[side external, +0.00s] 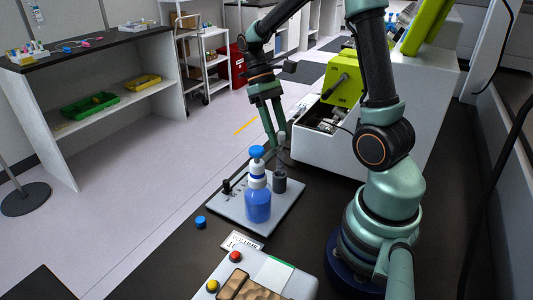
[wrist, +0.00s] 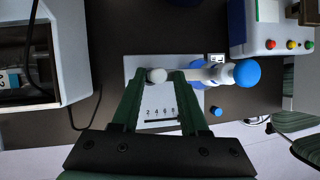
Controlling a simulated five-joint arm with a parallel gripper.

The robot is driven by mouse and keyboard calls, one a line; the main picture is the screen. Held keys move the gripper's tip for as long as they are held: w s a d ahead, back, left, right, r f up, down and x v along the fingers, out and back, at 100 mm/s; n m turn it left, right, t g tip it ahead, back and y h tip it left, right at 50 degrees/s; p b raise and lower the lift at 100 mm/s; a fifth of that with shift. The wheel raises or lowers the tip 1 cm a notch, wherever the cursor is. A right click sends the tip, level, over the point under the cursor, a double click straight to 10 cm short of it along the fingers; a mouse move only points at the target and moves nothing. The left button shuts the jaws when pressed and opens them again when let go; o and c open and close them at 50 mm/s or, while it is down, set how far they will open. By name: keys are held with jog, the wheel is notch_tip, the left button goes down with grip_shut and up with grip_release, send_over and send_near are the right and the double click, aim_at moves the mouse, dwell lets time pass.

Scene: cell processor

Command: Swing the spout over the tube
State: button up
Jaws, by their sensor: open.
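A pump bottle (side external: 258,205) with blue liquid, a white neck and a blue top stands upright on a pale plate (side external: 228,208). Its blue top shows right of my gripper in the wrist view (wrist: 247,73). Behind the bottle, a slim grey upright piece, seemingly the tube (side external: 281,147), rises from a dark cylinder (side external: 280,184). My gripper (side external: 275,148) is open, pointing down close to the grey piece. In the wrist view, a pale round end (wrist: 157,75) shows between the fingertips; I cannot tell whether they touch it.
A loose blue cap (side external: 200,222) and a small sign (side external: 243,241) lie near the plate. A box with red and yellow buttons (side external: 235,257) stands in front. A white machine with a lime-green part (side external: 343,84) stands behind. The dark bench left of the cap is clear.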

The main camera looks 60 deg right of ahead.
jog(key=shift+s+f, duration=0.1)
notch_tip(320, 180, up, 6)
dwell(0.6)
jog(key=a+r+t, duration=0.1)
jog(key=a+t, duration=0.2)
jog(key=a+r+n+t+h, duration=0.1)
jog(key=a+t, duration=0.2)
jog(key=a, duration=0.1)
jog(key=w+a+r+t+h, duration=0.1)
jog(key=a+t, duration=0.2)
jog(key=shift+w+a+n+t, duration=0.1)
jog(key=shift+a+n+t, duration=0.05)
jog(key=shift+n+t, duration=0.2)
jog(key=shift+a+t, duration=0.45)
jog(key=shift+t, duration=0.1)
